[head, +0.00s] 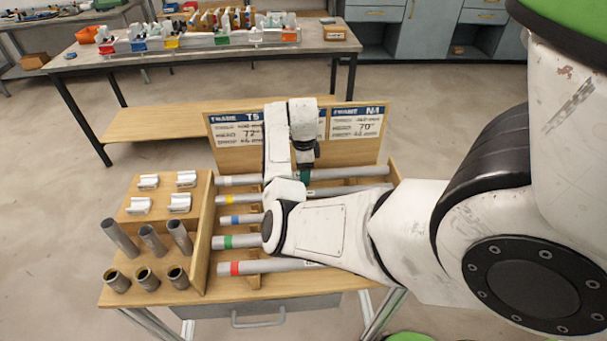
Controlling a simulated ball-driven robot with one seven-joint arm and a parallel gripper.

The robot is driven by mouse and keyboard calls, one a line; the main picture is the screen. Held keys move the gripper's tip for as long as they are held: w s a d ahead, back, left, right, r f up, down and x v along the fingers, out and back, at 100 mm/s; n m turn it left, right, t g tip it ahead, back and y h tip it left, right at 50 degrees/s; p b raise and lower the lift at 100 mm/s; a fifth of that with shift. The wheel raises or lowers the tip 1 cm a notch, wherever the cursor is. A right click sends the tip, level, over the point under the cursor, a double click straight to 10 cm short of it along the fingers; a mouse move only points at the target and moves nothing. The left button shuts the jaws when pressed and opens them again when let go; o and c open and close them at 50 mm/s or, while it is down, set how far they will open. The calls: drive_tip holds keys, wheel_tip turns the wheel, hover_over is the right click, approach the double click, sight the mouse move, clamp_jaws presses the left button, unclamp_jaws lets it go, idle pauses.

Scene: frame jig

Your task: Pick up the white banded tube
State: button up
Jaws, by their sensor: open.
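The white banded tube (244,180) appears to be the rearmost grey tube in the wooden rack, lying across it from left to right. A pale band shows faintly near its left end. My arm covers parts of it near the middle. My gripper (305,168) is open and points down at the rear of the rack, over or very close to the middle of this tube. The fingertips are small and dark, and I cannot tell whether they touch the tube or straddle it.
Tubes with yellow (229,199), blue (235,219), green (230,242) and red (236,268) bands lie in front, partly hidden by my arm. A label board (357,122) stands behind. Short upright pipes (152,239) and white brackets (180,202) are at left.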

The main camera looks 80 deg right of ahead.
drive_tip(key=shift+f, duration=0.3)
drive_tip(key=shift+c, duration=0.4)
clamp_jaws()
drive_tip(key=shift+r, duration=0.1)
